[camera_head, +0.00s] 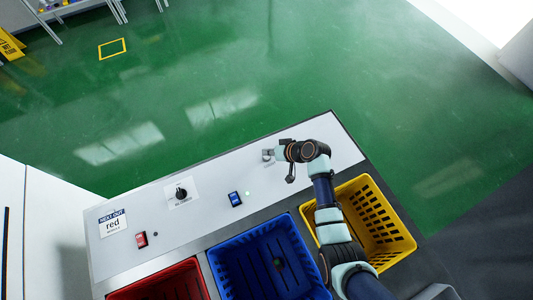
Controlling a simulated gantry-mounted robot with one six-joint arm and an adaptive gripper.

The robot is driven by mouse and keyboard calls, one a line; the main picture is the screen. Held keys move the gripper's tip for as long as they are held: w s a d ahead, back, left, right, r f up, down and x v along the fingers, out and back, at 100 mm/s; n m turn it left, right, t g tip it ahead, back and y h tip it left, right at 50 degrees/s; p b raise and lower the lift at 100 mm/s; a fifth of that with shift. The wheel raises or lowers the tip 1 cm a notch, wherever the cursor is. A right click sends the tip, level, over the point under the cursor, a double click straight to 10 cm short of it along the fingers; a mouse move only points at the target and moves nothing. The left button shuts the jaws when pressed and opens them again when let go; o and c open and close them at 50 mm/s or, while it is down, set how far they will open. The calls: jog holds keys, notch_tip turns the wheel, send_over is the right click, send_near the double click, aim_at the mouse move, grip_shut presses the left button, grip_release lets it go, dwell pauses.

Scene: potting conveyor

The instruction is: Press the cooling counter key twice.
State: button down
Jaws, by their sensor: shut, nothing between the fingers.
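My gripper (290,177) is small and dark in the head view, at the end of my arm over the right part of the light grey control panel (215,178). It looks shut, with nothing visible in it. A small grey fitting (268,155) shows on the panel just left of my wrist, partly covered by it. I cannot read any label there, so I cannot tell if it is the cooling counter key. I cannot tell whether the gripper touches the panel.
The panel also carries a red switch (141,239), a black knob (181,192), a blue switch (235,199) and a "NEXT OUT red" sign (113,222). Red (200,276), blue (216,262) and yellow (398,214) crates stand in front. My arm crosses the yellow one.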

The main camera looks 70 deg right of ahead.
aim_at(268, 157)
jog(key=shift+f, duration=0.1)
dwell(0.7)
jog(key=shift+f+b, duration=0.3)
jog(key=shift+f, duration=0.05)
jog(key=shift+f+b, duration=0.4)
jog(key=shift+f, duration=0.05)
dwell(0.6)
jog(key=shift+r, duration=0.1)
jog(key=shift+r+p, duration=0.8)
jog(key=shift+p, duration=0.05)
jog(key=shift+r, duration=0.1)
notch_tip(268, 157, up, 5)
jog(key=p, duration=0.4)
jog(key=shift+p, duration=0.3)
